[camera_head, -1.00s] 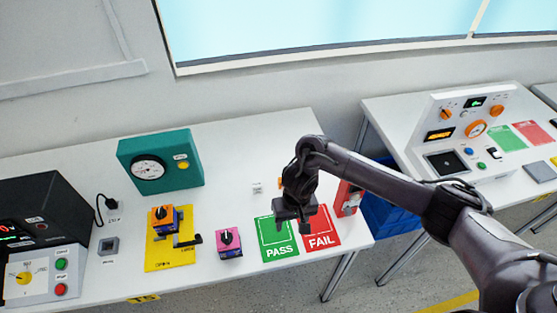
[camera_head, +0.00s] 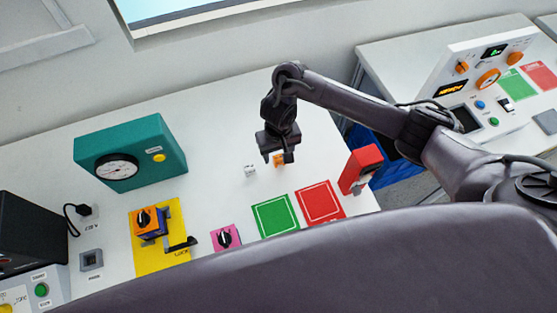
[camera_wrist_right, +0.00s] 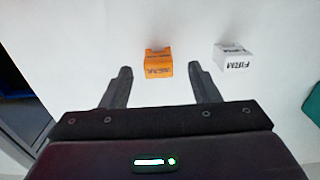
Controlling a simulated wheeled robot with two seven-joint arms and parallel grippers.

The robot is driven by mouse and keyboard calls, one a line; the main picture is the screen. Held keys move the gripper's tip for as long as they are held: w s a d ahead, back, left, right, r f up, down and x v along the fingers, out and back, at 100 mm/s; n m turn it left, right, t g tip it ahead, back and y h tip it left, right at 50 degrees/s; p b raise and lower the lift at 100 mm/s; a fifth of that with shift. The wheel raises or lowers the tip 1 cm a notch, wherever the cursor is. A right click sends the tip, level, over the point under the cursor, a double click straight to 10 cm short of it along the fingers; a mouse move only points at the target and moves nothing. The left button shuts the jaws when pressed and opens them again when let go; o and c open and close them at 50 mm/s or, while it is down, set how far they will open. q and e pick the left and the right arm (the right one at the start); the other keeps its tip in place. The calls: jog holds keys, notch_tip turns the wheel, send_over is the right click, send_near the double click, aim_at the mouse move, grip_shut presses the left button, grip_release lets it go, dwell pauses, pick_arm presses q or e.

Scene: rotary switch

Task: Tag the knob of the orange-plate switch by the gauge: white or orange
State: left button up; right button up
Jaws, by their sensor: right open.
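The orange-plate switch (camera_head: 147,221) with its black knob stands on a yellow plate, in front of the teal box (camera_head: 140,150) with the round gauge (camera_head: 117,172). The gauge's reading is too small to tell. The orange tag (camera_head: 279,161) and the white tag (camera_head: 250,171) lie on the white table. My right gripper (camera_head: 277,160) is open just above the orange tag. In the right wrist view the orange tag (camera_wrist_right: 158,64) shows between and just beyond the fingertips. The white tag (camera_wrist_right: 233,56), marked FIRM, lies outside the right-hand finger. My left gripper is not in view.
A pink-plate switch (camera_head: 225,238) stands beside a green mat (camera_head: 275,216) and a red mat (camera_head: 320,203). A red box (camera_head: 361,169) stands at the table's right edge. A dark part of mine covers the front of the head view.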

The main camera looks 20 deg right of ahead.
aim_at(279, 157)
jog(key=shift+d+f, duration=0.1)
jog(key=shift+f, duration=1.45)
jog(key=shift+c, duration=0.3)
jog(key=c, duration=1)
jog(key=shift+o, duration=0.2)
